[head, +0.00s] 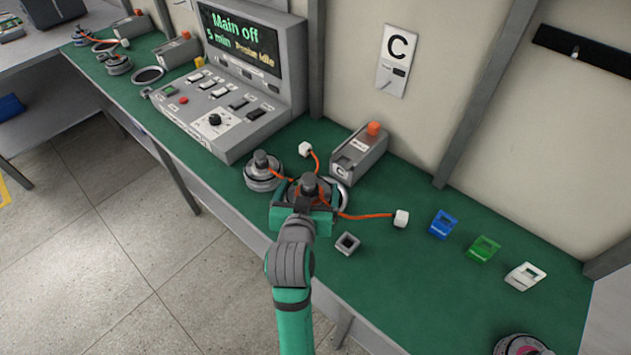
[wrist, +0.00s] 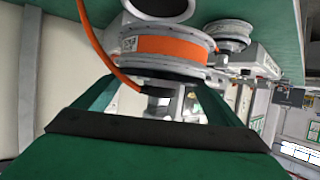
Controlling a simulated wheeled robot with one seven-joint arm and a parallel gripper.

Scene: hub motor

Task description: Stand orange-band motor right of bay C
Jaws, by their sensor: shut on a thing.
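The orange-band motor (wrist: 170,47) is in the wrist view, between the two green fingers of my gripper (wrist: 160,105), its orange cable running to the left. In the head view my gripper (head: 305,197) is shut on this motor (head: 310,187), which partly hides a pale ring (head: 343,190) on the bench in front of bay C. The bay C sign (head: 397,47) hangs on the wall above a grey box (head: 357,153) with an orange knob. I cannot tell whether the motor touches the bench.
Another motor (head: 262,170) stands close left of the held one. A small grey square holder (head: 347,243) lies to the right front. Blue (head: 443,223), green (head: 483,248) and white (head: 525,276) holders lie farther right, and a pink-marked motor (head: 520,346) at the front edge. The control console (head: 240,80) is left.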

